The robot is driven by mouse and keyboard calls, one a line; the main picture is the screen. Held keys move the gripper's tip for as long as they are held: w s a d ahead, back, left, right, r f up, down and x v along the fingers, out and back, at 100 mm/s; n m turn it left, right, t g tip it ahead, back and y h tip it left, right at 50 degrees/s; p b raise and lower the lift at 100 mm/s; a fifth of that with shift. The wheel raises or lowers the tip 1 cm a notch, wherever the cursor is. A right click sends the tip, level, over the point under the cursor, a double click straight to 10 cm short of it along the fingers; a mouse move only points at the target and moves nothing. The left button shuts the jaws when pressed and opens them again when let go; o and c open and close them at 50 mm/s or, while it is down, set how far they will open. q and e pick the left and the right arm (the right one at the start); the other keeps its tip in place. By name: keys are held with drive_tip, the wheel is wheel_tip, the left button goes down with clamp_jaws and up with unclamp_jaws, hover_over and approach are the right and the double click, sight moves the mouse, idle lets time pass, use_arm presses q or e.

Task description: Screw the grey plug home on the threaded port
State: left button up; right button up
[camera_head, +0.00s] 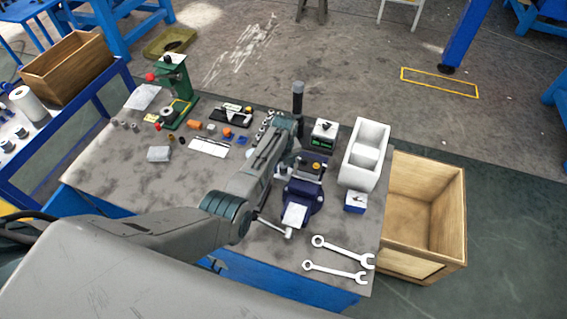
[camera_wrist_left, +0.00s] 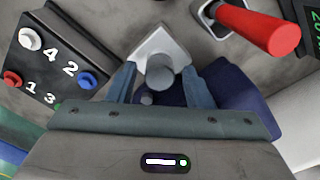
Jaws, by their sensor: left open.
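My left gripper (camera_head: 288,148) reaches over the workbench beside the dark blue vise (camera_head: 302,194). In the left wrist view, the gripper (camera_wrist_left: 160,76) is open, with one finger on each side of a grey cylindrical piece (camera_wrist_left: 159,79). This piece stands in front of a pale, square-cornered metal part (camera_wrist_left: 160,44). I cannot tell whether it is the grey plug or the port; no thread shows. Clear gaps separate it from the fingers. A smaller grey stub (camera_wrist_left: 147,99) shows below it. My right gripper is not in view.
A red handle (camera_wrist_left: 262,27) and a panel with numbered knobs (camera_wrist_left: 52,58) flank the gripper. A white bin (camera_head: 364,150), two wrenches (camera_head: 338,272) and a green press (camera_head: 177,90) are on the bench. A wooden crate (camera_head: 455,215) stands to the right.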

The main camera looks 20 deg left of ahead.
use_arm(q)
drive_tip(key=shift+n, duration=0.9)
drive_tip(key=n+p, duration=0.1)
drive_tip(key=n, duration=0.2)
drive_tip(key=shift+r, duration=0.1)
drive_tip(key=n+p, duration=0.1)
drive_tip(key=n, duration=0.5)
drive_tip(key=shift+n, duration=0.8)
drive_tip(key=n, duration=0.4)
drive_tip(key=shift+p, duration=0.35)
drive_tip(key=n, duration=0.5)
drive_tip(key=shift+n, duration=0.4)
drive_tip(key=shift+p, duration=0.3)
